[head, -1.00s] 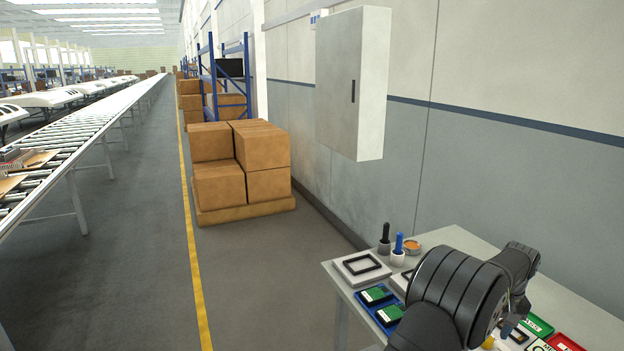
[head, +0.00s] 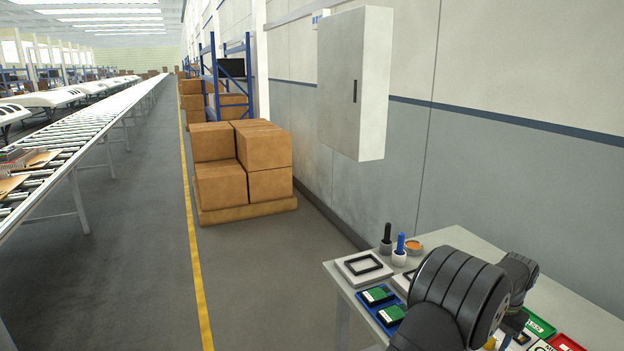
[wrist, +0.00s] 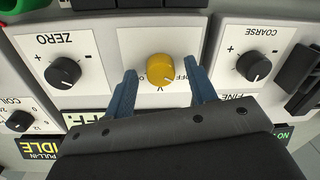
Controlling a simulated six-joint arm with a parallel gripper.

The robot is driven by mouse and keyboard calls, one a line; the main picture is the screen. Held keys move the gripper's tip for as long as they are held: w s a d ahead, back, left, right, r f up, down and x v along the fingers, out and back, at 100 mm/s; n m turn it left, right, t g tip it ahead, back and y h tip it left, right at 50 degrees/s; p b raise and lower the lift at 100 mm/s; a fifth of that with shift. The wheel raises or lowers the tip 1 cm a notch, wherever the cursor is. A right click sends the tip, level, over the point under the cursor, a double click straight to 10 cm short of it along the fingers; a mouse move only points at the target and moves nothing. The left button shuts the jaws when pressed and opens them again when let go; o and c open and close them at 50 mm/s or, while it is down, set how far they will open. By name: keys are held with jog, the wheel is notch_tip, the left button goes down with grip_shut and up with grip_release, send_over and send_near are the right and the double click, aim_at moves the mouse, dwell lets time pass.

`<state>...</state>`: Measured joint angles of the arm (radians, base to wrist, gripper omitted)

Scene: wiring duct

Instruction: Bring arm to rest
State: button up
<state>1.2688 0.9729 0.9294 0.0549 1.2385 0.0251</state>
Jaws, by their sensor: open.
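In the wrist view my gripper (wrist: 162,72) is open, with its two blue fingers apart. A yellow knob (wrist: 161,68) on a white panel (wrist: 140,45) shows between the fingertips. I cannot tell whether the fingers touch it. A black knob marked ZERO (wrist: 62,72) is to the left and a black knob marked COARSE (wrist: 253,66) is to the right. The gripper holds nothing that I can see. In the head view my dark arm reaches over the table (head: 455,240) at the lower right and hides much of its middle.
On the table are a blue tray (head: 371,313) with green boards, a white block with a black frame (head: 363,268), black and blue-handled tools (head: 387,238), an orange-topped round tin (head: 413,247), and green (head: 540,326) and red (head: 566,343) trays. A grey cabinet (head: 352,85) hangs above.

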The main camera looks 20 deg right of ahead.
jog(key=m, duration=0.3)
jog(key=shift+m, duration=0.3)
jog(key=shift+r, duration=0.7)
jog(key=shift+f, duration=0.75)
jog(key=n, duration=0.5)
jog(key=shift+n, duration=2.2)
